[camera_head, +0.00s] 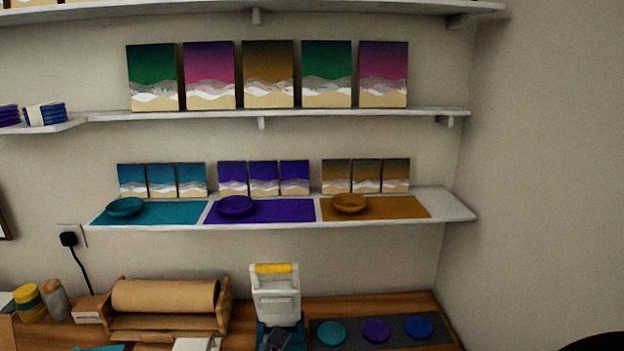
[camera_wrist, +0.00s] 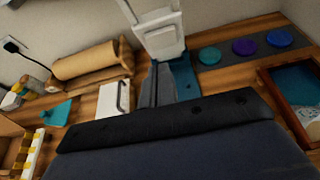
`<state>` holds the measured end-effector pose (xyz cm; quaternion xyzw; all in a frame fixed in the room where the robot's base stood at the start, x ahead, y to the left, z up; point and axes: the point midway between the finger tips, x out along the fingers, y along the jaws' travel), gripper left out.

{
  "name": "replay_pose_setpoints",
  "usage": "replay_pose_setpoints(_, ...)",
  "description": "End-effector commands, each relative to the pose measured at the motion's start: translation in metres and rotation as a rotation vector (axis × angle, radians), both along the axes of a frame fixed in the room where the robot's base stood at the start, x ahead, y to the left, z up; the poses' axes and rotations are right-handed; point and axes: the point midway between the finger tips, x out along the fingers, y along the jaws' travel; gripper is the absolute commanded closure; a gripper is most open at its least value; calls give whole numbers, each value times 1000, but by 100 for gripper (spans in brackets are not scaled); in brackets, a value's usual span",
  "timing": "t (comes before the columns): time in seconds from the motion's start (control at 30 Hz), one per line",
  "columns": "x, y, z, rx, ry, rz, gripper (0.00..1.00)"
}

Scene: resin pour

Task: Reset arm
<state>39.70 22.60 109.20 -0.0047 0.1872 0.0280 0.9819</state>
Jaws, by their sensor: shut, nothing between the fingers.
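My gripper (camera_wrist: 158,68) shows in the wrist view as a dark body across the lower half, with its two grey fingers together and nothing between them. It points toward the white device (camera_wrist: 160,32) with a teal base (camera_wrist: 185,78) on the wooden bench; I cannot tell whether they touch. In the head view a dark part that looks like my gripper (camera_head: 275,340) is at the bottom edge, in front of the white device with a yellow handle (camera_head: 275,293). The rest of my arm is out of view there.
A brown paper roll (camera_head: 165,296) in a wooden holder stands left of the device. Teal, purple and blue discs lie on a grey mat (camera_head: 442,334) to its right. A wood-framed tray (camera_wrist: 265,82) is at the wrist view's right. Shelves (camera_head: 455,208) above carry bowls and panels.

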Motion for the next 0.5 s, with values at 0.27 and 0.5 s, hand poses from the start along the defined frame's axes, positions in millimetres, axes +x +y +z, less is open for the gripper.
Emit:
replay_pose_setpoints(0.27, -40, -2, 17, 1, 0, 5, 100)
replay_pose_setpoints(0.5, -67, -3, 27, 0, 1, 4, 100)
